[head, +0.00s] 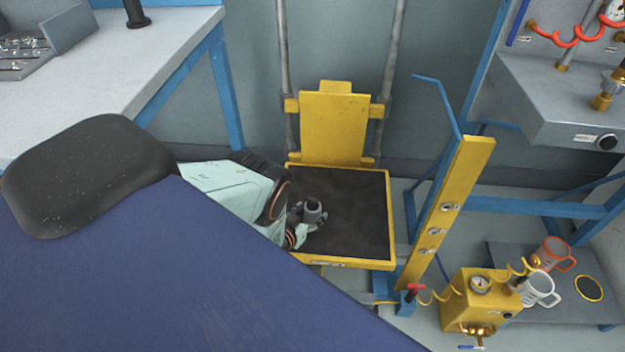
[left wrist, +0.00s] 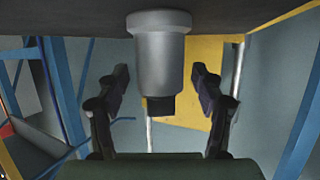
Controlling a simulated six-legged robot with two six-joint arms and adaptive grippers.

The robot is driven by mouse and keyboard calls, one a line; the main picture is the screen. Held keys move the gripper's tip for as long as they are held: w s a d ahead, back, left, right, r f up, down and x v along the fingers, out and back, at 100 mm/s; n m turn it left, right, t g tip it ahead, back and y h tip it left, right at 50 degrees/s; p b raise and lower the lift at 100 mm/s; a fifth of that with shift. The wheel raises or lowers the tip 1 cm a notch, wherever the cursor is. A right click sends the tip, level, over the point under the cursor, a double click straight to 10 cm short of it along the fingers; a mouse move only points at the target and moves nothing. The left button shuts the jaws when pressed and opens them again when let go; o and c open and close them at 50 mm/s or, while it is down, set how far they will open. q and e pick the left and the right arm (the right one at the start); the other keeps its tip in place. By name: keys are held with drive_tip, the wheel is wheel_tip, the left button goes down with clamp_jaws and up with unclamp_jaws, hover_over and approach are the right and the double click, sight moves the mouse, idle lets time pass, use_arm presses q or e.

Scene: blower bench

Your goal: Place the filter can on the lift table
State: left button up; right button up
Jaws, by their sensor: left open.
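The filter can (head: 313,211) is a small grey cylinder with a dark top. It stands upright over the black mat of the yellow-edged lift table (head: 352,200), near its left side, and appears to rest on it. My left gripper (head: 307,221) reaches in from the left, low around the can. In the left wrist view, which looks upside down, the can (left wrist: 160,62) is between the spread fingers of the left gripper (left wrist: 160,78), with a gap on each side. Its wide end meets the dark mat (left wrist: 60,18). My right gripper is not in view.
A yellow post (head: 447,210) with fittings stands just right of the lift table. A yellow pump unit (head: 481,301) and mugs (head: 538,289) are at lower right. A light workbench (head: 130,65) is at upper left. The mat's right half is clear.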

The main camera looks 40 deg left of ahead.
use_arm(q)
drive_tip(key=p+v, duration=0.4)
drive_tip(key=v, duration=0.5)
drive_tip(key=shift+r, duration=0.15)
drive_tip(key=s+d+r+g+h, duration=0.1)
drive_tip(key=s+d+r+g, duration=0.35)
drive_tip(key=s+d, duration=0.25)
drive_tip(key=s+d+r+g+h, duration=0.1)
drive_tip(key=s+d+r+g, duration=0.2)
drive_tip(key=s+d+g, duration=0.4)
drive_tip(key=s+d+r+m+g, duration=0.1)
drive_tip(key=s+r+g, duration=0.1)
drive_tip(key=s+r, duration=0.5)
drive_tip(key=s, duration=0.4)
drive_tip(key=shift+s+r, duration=0.2)
drive_tip(key=shift+r, duration=0.05)
drive_tip(key=shift+d, duration=0.1)
wheel_tip(320, 180, up, 7)
drive_tip(key=p, duration=0.7)
